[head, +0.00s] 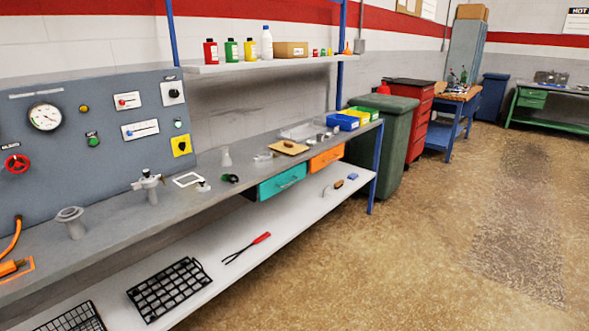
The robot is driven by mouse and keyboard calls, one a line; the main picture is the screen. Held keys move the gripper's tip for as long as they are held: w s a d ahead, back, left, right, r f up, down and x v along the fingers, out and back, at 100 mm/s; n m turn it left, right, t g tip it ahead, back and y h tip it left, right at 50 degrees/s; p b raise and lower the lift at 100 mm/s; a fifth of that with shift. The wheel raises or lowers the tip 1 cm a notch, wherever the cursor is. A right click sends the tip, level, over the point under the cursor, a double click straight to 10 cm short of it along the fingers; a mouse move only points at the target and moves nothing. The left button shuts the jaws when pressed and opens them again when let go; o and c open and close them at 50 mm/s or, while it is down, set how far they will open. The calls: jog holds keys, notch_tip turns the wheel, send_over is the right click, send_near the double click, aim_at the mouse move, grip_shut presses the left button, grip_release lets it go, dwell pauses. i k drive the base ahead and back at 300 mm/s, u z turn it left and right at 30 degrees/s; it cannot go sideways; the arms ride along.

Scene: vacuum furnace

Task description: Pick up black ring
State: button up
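A small dark, rounded thing (230,178) lies on the grey workbench top, left of the teal drawer. It shows some green, and it is too small to tell for sure whether it is the black ring. No other clear black ring shows on the bench. My gripper is not in view.
The grey workbench (115,217) also holds a grey flanged fitting (70,222), a metal valve (149,187) and a white square frame (187,180). A teal drawer (281,183) hangs under the bench. A black wire basket (168,289) lies on the lower shelf. The floor at right is clear.

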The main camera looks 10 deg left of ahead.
aim_at(233, 179)
jog(key=z, duration=0.35)
jog(key=i, duration=1.15)
jog(key=u, duration=0.5)
jog(key=i, duration=1.15)
jog(key=u, duration=0.75)
